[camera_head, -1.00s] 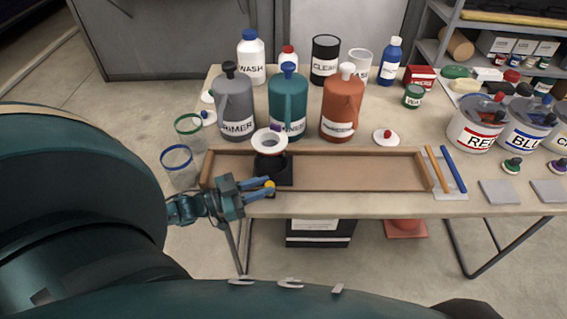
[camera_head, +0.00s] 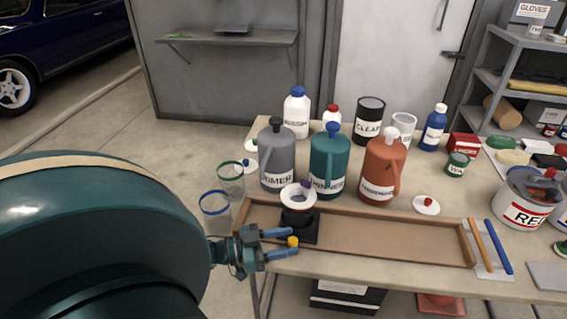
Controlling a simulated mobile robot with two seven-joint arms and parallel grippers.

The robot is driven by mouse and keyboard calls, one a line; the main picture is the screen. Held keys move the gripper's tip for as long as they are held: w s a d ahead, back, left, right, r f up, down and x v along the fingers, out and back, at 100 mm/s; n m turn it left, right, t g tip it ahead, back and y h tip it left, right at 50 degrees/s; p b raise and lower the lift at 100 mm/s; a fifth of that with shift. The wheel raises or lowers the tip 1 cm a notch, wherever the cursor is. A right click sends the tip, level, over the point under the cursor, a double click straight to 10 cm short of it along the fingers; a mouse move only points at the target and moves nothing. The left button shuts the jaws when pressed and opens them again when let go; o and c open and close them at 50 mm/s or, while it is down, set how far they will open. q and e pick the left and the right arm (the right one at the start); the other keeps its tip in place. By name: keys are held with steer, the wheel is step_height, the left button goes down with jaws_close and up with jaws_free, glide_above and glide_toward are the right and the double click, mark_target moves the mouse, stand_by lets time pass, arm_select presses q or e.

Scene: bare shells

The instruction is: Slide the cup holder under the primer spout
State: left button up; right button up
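The black cup holder (camera_head: 303,231) sits in the left part of a shallow wooden tray (camera_head: 390,238). A white ring-shaped top (camera_head: 298,196) shows above it. A yellow knob (camera_head: 292,241) sticks out at its front. The grey PRIMER jug (camera_head: 277,160) stands behind the tray, a little left of the holder; its spout cannot be made out. The holder is in front of the space between this jug and the green jug (camera_head: 328,160). My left gripper (camera_head: 292,243) has its fingers on both sides of the knob and seems closed on it. My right gripper is out of view.
An orange jug (camera_head: 383,170) stands right of the green one. Two clear cups with green (camera_head: 231,170) and blue rims (camera_head: 215,204) stand left of the tray. Orange and blue sticks (camera_head: 500,247) lie past its right end. The tray is clear right of the holder.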

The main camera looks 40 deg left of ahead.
arm_select(q)
steer(key=v, duration=1.3)
steer(key=shift+b, duration=0.4)
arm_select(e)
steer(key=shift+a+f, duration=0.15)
